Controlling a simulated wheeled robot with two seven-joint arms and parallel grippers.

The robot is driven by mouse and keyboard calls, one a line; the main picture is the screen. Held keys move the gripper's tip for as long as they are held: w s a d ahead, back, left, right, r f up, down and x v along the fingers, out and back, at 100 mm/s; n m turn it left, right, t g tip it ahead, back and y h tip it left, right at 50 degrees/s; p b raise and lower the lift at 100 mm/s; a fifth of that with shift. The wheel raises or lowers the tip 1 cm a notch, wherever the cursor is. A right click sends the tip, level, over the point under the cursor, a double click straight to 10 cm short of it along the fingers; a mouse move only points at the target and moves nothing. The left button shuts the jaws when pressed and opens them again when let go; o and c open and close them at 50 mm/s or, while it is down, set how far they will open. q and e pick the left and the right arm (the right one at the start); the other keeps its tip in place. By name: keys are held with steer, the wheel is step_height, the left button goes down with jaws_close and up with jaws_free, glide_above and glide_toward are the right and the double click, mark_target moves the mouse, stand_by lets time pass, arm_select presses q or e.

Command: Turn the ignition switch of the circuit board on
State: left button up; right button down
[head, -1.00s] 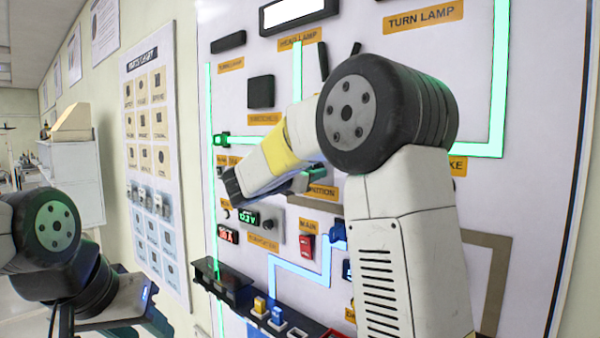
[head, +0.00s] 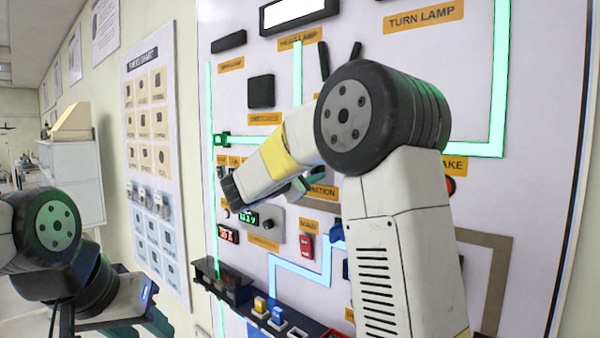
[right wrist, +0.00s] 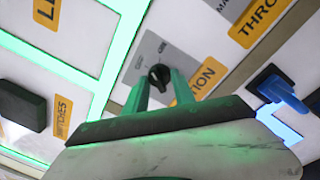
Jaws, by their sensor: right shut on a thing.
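The ignition switch (right wrist: 158,74) is a small black knob on a grey plate in the right wrist view, beside an orange label that is partly covered. My right gripper (right wrist: 160,84) has its two green fingers on either side of the knob and is shut on it. In the head view my right gripper (head: 312,182) is seen partly, by the ignition label (head: 322,192), and the knob cannot be made out there. The circuit board (head: 390,50) is a white upright panel with glowing green lines.
A blue throttle-side lever (right wrist: 282,92) stands out right of the switch in the wrist view. A black block (right wrist: 22,108) is at left. A voltage display (head: 247,218), a red main switch (head: 306,245) and a low black tray (head: 240,286) are below my right forearm.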

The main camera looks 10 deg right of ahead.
steer(key=m, duration=0.5)
steer(key=shift+a+m+h, duration=0.1)
steer(key=shift+m+h, duration=0.2)
steer(key=shift+m, duration=0.1)
stand_by(0.3)
steer(key=c, duration=1)
jaws_free()
steer(key=shift+c, duration=0.2)
steer(key=v, duration=0.7)
steer(key=shift+s+a, duration=0.2)
steer(key=shift+a, duration=0.1)
